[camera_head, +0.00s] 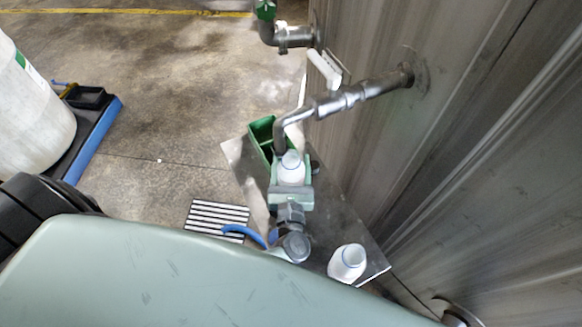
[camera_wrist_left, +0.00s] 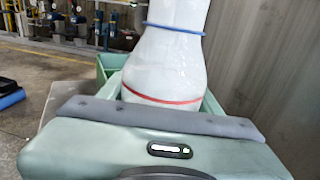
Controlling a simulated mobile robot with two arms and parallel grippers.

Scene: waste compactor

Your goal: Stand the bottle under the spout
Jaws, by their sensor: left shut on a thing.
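A white bottle (camera_head: 292,168) is held upright between the pale green fingers of my left gripper (camera_head: 291,178). The left wrist view shows this bottle (camera_wrist_left: 165,60) close up, with a blue ring and a red ring around it, between the fingers. The spout (camera_head: 280,138) is the bent metal pipe coming out of the wall. Its downturned end appears right beside the bottle's mouth in the head view; I cannot tell the exact gap or whether the bottle's base touches the surface. A second white bottle (camera_head: 347,262) stands on the metal plate (camera_head: 325,222). My right gripper is not in view.
A green open box (camera_head: 262,133) sits just behind the held bottle. Another pipe with a green valve (camera_head: 266,12) is at the top. The metal wall (camera_head: 450,140) bounds the right side. A striped grate (camera_head: 215,217) lies on the floor; a white drum (camera_head: 30,110) stands at left.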

